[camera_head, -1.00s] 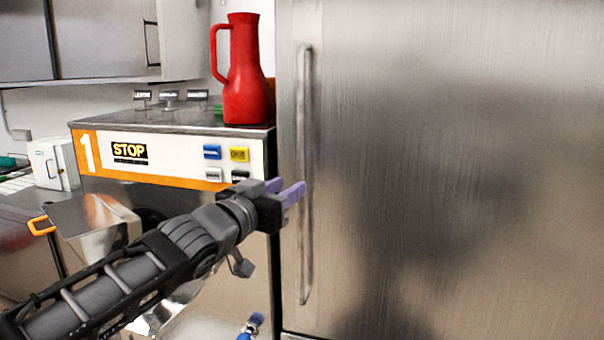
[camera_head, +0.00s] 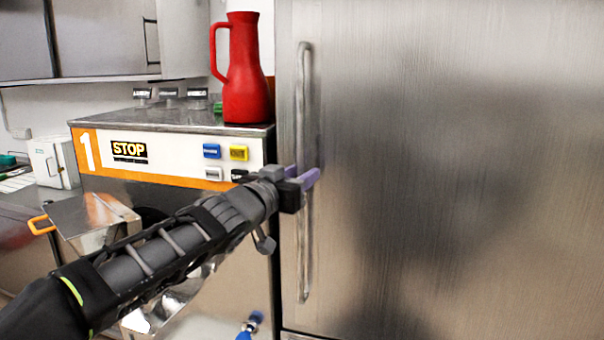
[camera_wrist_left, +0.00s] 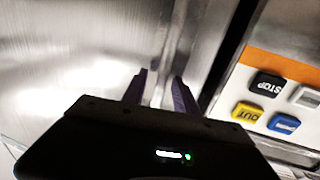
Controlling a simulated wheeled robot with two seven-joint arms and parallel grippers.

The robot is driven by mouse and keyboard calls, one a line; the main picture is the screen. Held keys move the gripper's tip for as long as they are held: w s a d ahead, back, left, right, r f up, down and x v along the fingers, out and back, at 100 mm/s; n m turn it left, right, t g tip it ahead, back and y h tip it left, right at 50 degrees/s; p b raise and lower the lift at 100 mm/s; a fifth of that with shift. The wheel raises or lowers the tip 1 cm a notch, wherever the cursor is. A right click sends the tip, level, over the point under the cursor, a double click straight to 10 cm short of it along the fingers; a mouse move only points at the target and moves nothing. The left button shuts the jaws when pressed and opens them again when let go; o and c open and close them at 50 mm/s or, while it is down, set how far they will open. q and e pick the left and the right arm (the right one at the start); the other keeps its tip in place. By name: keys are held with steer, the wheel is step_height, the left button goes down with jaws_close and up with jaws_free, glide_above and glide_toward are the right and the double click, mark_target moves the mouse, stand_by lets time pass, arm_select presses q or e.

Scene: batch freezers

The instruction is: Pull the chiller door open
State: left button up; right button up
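The chiller door (camera_head: 450,110) is a large brushed-steel panel filling the right of the head view, and it looks shut. Its long vertical bar handle (camera_head: 302,95) runs near the door's left edge. My left gripper (camera_head: 302,176) is at about the middle of the handle, with its purple fingers apart. In the left wrist view, the two fingertips (camera_wrist_left: 159,85) are open, and the handle appears to run between them. I cannot tell whether either finger touches it. Part of the handle is hidden behind the gripper. My right gripper is not in view.
A machine with a white and orange panel (camera_head: 180,150) and buttons stands left of the chiller, close to my left arm. A red jug (camera_head: 246,85) stands on top of it. A metal chute (camera_head: 95,220) with an orange handle is at the machine's front.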

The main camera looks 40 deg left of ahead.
arm_select(q)
steer(key=shift+w, duration=0.5)
steer(key=shift+c, duration=0.2)
jaws_close()
stand_by(0.9)
